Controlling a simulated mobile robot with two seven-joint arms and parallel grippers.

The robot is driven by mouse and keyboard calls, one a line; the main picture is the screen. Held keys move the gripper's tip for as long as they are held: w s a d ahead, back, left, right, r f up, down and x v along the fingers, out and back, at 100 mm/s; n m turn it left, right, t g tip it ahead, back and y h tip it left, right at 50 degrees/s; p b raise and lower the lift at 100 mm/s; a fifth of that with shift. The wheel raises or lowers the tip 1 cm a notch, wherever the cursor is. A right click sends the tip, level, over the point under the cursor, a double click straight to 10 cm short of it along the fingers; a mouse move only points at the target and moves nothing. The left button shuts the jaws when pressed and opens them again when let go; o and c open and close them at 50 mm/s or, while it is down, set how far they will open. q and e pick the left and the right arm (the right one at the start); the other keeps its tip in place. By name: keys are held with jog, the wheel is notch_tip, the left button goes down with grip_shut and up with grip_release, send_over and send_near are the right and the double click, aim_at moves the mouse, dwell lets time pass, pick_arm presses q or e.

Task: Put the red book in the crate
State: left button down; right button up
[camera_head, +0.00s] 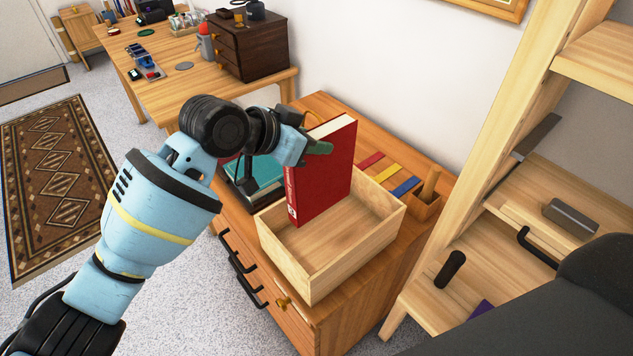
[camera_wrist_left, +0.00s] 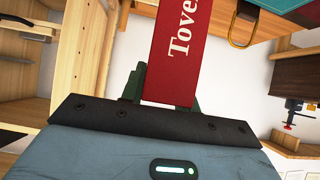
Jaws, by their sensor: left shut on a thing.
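The red book (camera_head: 322,168) stands upright over the left part of the wooden crate (camera_head: 360,238). Its lower end is within the crate's opening; I cannot tell whether it touches the crate floor. My left gripper (camera_head: 318,148) is shut on the book near its spine. In the left wrist view the red spine (camera_wrist_left: 182,60), with white lettering, sits between the dark green fingers (camera_wrist_left: 165,92). The rest of the crate's floor looks bare. My right gripper is not in view.
The crate stands on a wooden drawer cabinet (camera_head: 335,325). A teal book (camera_head: 258,172) lies left of the crate, and coloured strips (camera_head: 388,173) and a small wooden holder (camera_head: 425,205) lie behind it. A wooden shelf unit (camera_head: 480,165) rises at right.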

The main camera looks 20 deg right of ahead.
aim_at(312, 168)
pick_arm(q)
jog(key=shift+f, duration=3.4)
jog(key=c, duration=1)
grip_release()
jog(key=shift+f, duration=0.15)
jog(key=shift+c, duration=0.2)
jog(key=shift+r, duration=0.2)
jog(key=v, duration=1.2)
jog(key=shift+p, duration=0.3)
